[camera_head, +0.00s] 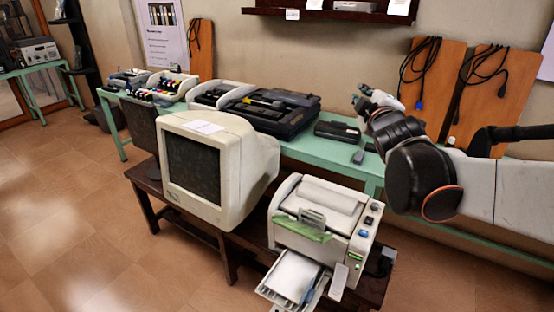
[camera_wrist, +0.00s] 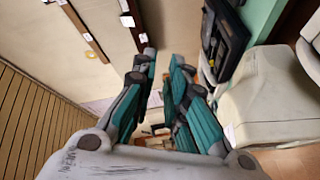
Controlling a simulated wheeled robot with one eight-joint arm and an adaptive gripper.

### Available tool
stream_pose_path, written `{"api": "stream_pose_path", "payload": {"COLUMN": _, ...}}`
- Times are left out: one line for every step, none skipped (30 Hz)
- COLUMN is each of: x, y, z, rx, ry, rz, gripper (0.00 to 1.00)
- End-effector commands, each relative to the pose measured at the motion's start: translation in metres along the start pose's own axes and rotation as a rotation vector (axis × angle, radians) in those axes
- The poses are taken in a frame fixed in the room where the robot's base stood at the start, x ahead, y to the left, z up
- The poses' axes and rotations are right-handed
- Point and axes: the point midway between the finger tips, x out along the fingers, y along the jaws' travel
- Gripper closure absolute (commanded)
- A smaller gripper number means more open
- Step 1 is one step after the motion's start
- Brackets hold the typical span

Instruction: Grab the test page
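A white printer (camera_head: 325,220) stands at the front centre in the head view. White paper (camera_head: 292,277) lies in its pulled-out lower tray, and a pale sheet shows in its top opening. A small white sheet (camera_head: 204,126) lies on top of the old monitor. I cannot tell which of these is the test page. My gripper (camera_head: 364,97) is raised above the green table, behind and above the printer and apart from all the paper. In the wrist view its teal fingers (camera_wrist: 164,60) are spread with nothing seen between them.
The bulky beige monitor (camera_head: 215,165) stands left of the printer on a dark wooden table (camera_head: 180,205). A long green table (camera_head: 340,160) behind holds several devices. Boards with cables (camera_head: 430,85) lean on the wall. The tiled floor (camera_head: 70,215) at left is clear.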

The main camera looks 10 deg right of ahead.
Motion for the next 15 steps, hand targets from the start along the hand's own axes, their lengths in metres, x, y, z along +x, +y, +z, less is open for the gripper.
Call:
{"api": "stream_pose_path", "payload": {"x": 0.005, "y": 0.002, "z": 0.001, "rx": -0.030, "ry": 0.010, "rz": 0.015, "gripper": 0.87}}
{"api": "stream_pose_path", "payload": {"x": 0.007, "y": 0.004, "z": 0.001, "rx": -0.052, "ry": 0.018, "rz": 0.026, "gripper": 0.87}}
{"api": "stream_pose_path", "payload": {"x": 0.010, "y": 0.006, "z": 0.001, "rx": -0.083, "ry": 0.029, "rz": 0.039, "gripper": 0.87}}
{"api": "stream_pose_path", "payload": {"x": 0.013, "y": 0.007, "z": 0.000, "rx": -0.109, "ry": 0.039, "rz": 0.051, "gripper": 0.87}}
{"api": "stream_pose_path", "payload": {"x": 0.016, "y": 0.009, "z": 0.000, "rx": -0.134, "ry": 0.047, "rz": 0.062, "gripper": 0.87}}
{"api": "stream_pose_path", "payload": {"x": 0.020, "y": 0.011, "z": 0.000, "rx": -0.173, "ry": 0.061, "rz": 0.078, "gripper": 0.87}}
{"api": "stream_pose_path", "payload": {"x": 0.023, "y": 0.012, "z": 0.000, "rx": -0.201, "ry": 0.071, "rz": 0.091, "gripper": 0.87}}
{"api": "stream_pose_path", "payload": {"x": 0.026, "y": 0.013, "z": 0.000, "rx": -0.233, "ry": 0.082, "rz": 0.103, "gripper": 0.87}}
{"api": "stream_pose_path", "payload": {"x": 0.030, "y": 0.014, "z": -0.001, "rx": -0.277, "ry": 0.098, "rz": 0.121, "gripper": 0.87}}
{"api": "stream_pose_path", "payload": {"x": 0.033, "y": 0.014, "z": -0.002, "rx": -0.312, "ry": 0.112, "rz": 0.135, "gripper": 0.87}}
{"api": "stream_pose_path", "payload": {"x": 0.036, "y": 0.015, "z": -0.002, "rx": -0.350, "ry": 0.125, "rz": 0.148, "gripper": 0.87}}
{"api": "stream_pose_path", "payload": {"x": 0.040, "y": 0.015, "z": -0.002, "rx": -0.405, "ry": 0.144, "rz": 0.169, "gripper": 0.87}}
{"api": "stream_pose_path", "payload": {"x": 0.044, "y": 0.014, "z": -0.003, "rx": -0.451, "ry": 0.161, "rz": 0.184, "gripper": 0.87}}
{"api": "stream_pose_path", "payload": {"x": 0.047, "y": 0.012, "z": -0.003, "rx": -0.500, "ry": 0.179, "rz": 0.201, "gripper": 0.87}}
{"api": "stream_pose_path", "payload": {"x": 0.052, "y": 0.010, "z": -0.004, "rx": -0.573, "ry": 0.208, "rz": 0.225, "gripper": 0.87}}
